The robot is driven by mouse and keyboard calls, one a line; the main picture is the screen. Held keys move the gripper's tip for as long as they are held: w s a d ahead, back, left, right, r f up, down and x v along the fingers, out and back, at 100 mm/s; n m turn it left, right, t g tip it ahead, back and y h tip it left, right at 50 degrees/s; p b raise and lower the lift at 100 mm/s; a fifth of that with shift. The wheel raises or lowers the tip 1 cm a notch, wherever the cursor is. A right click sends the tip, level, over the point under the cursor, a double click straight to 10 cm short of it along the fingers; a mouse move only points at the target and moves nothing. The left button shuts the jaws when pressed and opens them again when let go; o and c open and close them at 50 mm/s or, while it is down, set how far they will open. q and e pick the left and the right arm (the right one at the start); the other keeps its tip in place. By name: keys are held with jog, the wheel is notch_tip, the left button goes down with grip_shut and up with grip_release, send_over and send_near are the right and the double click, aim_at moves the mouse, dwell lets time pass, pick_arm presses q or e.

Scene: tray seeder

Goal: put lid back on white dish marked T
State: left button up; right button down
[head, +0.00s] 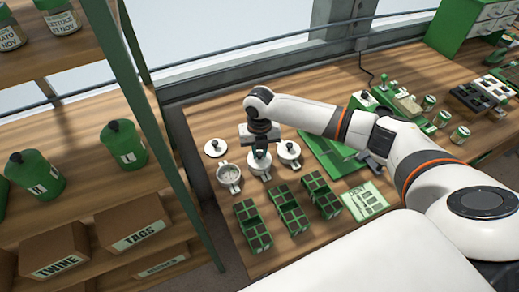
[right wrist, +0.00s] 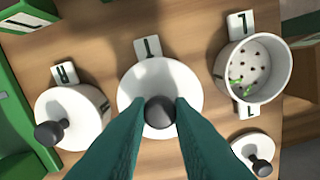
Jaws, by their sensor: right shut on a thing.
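The white dish marked T (head: 260,170) is the middle of three white dishes on the bench; its T tag (right wrist: 150,47) shows in the right wrist view. My right gripper (head: 260,153) points down over it, shut on the dark knob of a round white lid (right wrist: 135,95). The lid covers the T dish from above, so the inside is hidden. I cannot tell whether the lid rests fully on the rim or is slightly above it. My left gripper is not in view.
An open dish with dark specks and green bits (right wrist: 253,75) stands on one side, a loose lid (head: 216,148) near it. A lidded dish (head: 288,152) stands on the other side. Green seed trays (head: 252,225) are in front; a green mat (head: 325,155) lies to the right.

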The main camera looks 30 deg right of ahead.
jog(key=shift+f+p, duration=0.1)
jog(key=shift+p, duration=0.55)
dwell(1.4)
dwell(0.4)
jog(key=c, duration=1.2)
grip_release()
jog(key=shift+o, duration=0.4)
jog(key=o, duration=0.4)
jog(key=shift+r+p, duration=3.4)
jog(key=shift+r, duration=0.1)
